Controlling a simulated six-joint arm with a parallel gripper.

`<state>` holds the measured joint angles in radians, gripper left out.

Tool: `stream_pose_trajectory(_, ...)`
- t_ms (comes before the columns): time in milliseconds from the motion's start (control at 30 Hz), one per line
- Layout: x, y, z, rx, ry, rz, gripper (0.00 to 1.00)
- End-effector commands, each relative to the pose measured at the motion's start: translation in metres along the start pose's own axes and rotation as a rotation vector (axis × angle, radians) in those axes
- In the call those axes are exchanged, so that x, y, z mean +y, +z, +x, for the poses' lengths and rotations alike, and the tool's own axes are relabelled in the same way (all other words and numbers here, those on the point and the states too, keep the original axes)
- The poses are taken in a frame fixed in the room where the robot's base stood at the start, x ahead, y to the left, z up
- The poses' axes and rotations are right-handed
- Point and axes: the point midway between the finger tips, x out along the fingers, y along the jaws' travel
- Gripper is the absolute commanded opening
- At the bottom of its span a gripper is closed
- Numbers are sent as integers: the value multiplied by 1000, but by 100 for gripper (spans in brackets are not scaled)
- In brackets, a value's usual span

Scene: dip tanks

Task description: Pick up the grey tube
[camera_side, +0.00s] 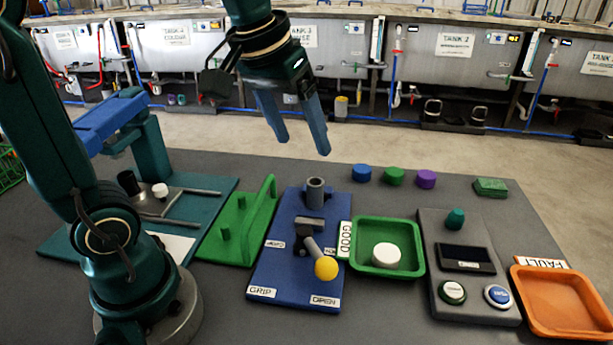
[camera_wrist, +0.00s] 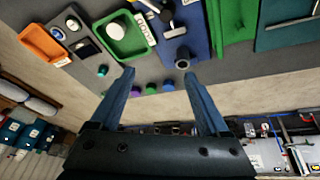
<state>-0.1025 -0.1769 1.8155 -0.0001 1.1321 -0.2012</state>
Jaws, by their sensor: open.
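The grey tube (camera_side: 316,193) stands upright in a holder at the back end of the blue plate (camera_side: 262,272). In the wrist view the tube (camera_wrist: 182,63) shows its dark open end, near the tip of the right-hand finger. My gripper (camera_side: 305,147) is open and empty, with its blue fingers pointing down. It hangs above the back of the table, higher than the tube and apart from it. In the wrist view the gripper (camera_wrist: 159,73) has nothing between its fingers.
On the blue plate, a yellow-knobbed lever (camera_side: 326,268) stands in front of the tube. A green bracket (camera_side: 262,215) rises to its left. A green tray (camera_side: 417,240) holds a white puck (camera_side: 386,255). Coloured pucks (camera_side: 394,176) lie behind. An orange tray (camera_side: 565,300) is far right.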

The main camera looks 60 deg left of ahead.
Motion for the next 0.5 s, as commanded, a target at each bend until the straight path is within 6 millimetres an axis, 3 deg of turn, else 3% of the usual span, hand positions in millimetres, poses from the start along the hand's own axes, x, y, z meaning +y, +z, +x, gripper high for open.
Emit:
stream_pose_trajectory(200,-13,-46,42,-108,-47,-118,79)
stream_pose_trajectory(500,-44,-72,119,-257,-102,-241,79)
